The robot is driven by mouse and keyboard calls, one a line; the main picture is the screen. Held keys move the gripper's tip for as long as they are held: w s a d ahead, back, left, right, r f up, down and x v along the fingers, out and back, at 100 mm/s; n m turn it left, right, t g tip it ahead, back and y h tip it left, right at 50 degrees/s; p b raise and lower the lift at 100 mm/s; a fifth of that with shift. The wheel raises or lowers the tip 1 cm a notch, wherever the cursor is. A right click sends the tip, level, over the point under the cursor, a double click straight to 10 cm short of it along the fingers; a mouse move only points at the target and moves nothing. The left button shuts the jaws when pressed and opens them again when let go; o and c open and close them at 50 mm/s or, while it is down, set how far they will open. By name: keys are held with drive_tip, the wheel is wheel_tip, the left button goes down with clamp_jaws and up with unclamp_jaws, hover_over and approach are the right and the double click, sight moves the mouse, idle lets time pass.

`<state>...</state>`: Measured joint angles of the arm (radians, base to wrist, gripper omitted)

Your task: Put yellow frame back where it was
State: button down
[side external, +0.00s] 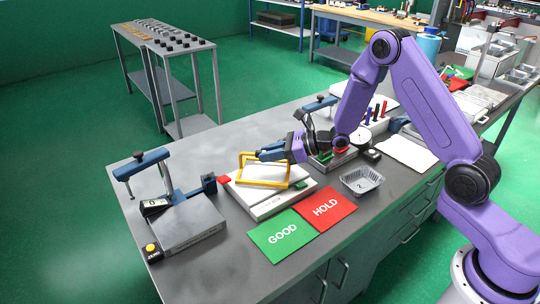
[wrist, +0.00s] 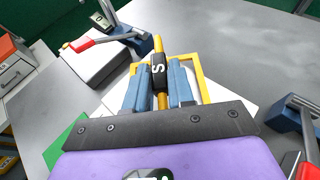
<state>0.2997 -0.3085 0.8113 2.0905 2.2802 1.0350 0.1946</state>
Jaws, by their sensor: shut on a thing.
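The yellow frame (side external: 262,184) is over the white flat-topped block (side external: 262,204) on the bench. It stands tilted up, and I cannot tell whether its lower edge touches the block. My gripper (side external: 266,154) reaches in from the right and is shut on the frame's upper bar. In the wrist view the blue fingers (wrist: 160,80) close on a black grip with a white letter on the yellow frame (wrist: 199,75). The foil tray (side external: 347,183) sits on the bench to the right, apart from the frame.
A green GOOD card (side external: 283,236) and red HOLD card (side external: 326,208) lie in front. A grey clamp stand (side external: 188,231) is at left, with a small yellow-buttoned box (side external: 153,252). More fixtures stand behind my gripper. Bare bench lies at the back left.

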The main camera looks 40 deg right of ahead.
drive_tip(key=shift+f, duration=0.35)
drive_tip(key=c, duration=1)
unclamp_jaws()
drive_tip(key=shift+f, duration=0.15)
drive_tip(key=shift+o, duration=0.2)
